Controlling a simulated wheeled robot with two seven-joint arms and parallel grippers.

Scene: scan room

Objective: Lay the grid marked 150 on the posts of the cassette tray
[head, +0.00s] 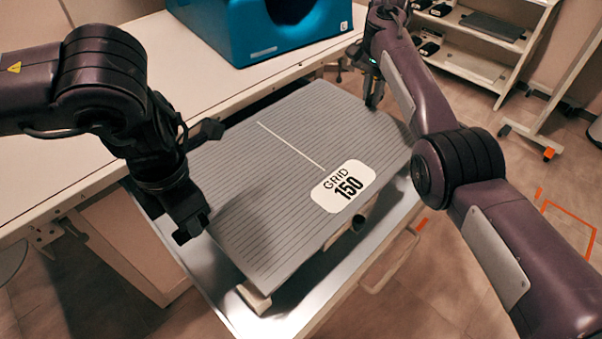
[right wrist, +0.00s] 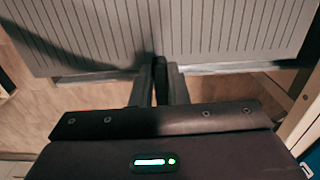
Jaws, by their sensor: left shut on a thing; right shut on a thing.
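The grid marked 150 (head: 310,130) is a flat grey striped plate with a white label at its near right. My left gripper (head: 196,224) is shut on its left edge. My right gripper (head: 374,95) is shut on its far right edge; the right wrist view shows its fingers (right wrist: 160,68) at the rim of the striped grid (right wrist: 215,30). The shiny metal cassette tray (head: 235,308) is pulled out beneath the grid. A pale support (head: 254,298) shows under the near corner. The grid hides most of the tray, so I cannot tell whether it rests on the posts.
A white table (head: 150,75) runs along the left and back, with a blue box (head: 255,30) with a round opening on it. A white shelf rack (head: 470,65) stands at the back right. Open floor (head: 400,315) lies at the front right.

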